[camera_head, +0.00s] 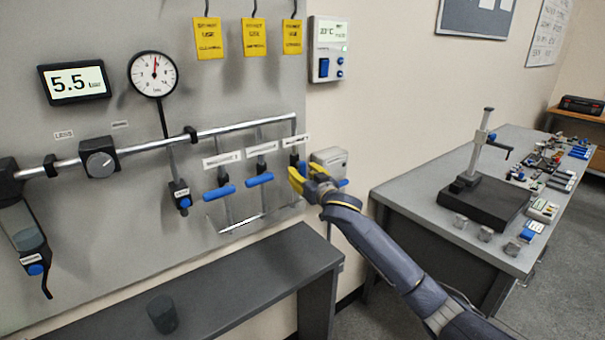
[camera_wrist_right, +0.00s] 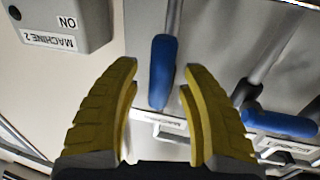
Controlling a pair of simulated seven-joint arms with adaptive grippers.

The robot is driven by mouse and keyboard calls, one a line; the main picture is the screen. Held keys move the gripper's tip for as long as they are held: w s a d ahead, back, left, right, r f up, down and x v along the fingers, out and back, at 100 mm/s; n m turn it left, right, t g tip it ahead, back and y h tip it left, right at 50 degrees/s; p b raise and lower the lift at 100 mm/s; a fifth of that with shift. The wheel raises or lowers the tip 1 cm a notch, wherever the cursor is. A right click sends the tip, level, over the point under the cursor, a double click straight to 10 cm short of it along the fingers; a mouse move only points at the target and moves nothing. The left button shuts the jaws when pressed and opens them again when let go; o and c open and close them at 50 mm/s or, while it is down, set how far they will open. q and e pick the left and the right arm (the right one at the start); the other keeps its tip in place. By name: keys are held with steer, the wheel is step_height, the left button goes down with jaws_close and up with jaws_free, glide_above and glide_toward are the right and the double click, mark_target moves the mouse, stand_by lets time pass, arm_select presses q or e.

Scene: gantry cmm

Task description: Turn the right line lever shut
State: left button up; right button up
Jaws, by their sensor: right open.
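The right line lever is a blue handle (camera_wrist_right: 163,72) in the right wrist view, lying in line with its grey pipe. In the head view it is mostly hidden behind my right gripper (camera_head: 304,173), with a bit of blue (camera_head: 302,166) showing. My right gripper has yellow fingers (camera_wrist_right: 160,80), open, one on each side of the handle with gaps visible; how far the handle reaches between them in depth is unclear. The middle blue lever (camera_head: 260,179) and left blue lever (camera_head: 219,192) lie across their pipes; a crosswise one also shows in the wrist view (camera_wrist_right: 280,122). My left gripper is not in view.
A grey box labelled Machine 2 (camera_wrist_right: 65,22) stands beside the lever. A main pipe (camera_head: 230,130) with a regulator (camera_head: 99,157) and gauge (camera_head: 153,74) runs along the panel. A dark shelf (camera_head: 230,280) juts out below. A bench (camera_head: 410,190) stands at right.

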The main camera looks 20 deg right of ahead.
steer(key=shift+w, duration=0.15)
jaws_close()
stand_by(0.4)
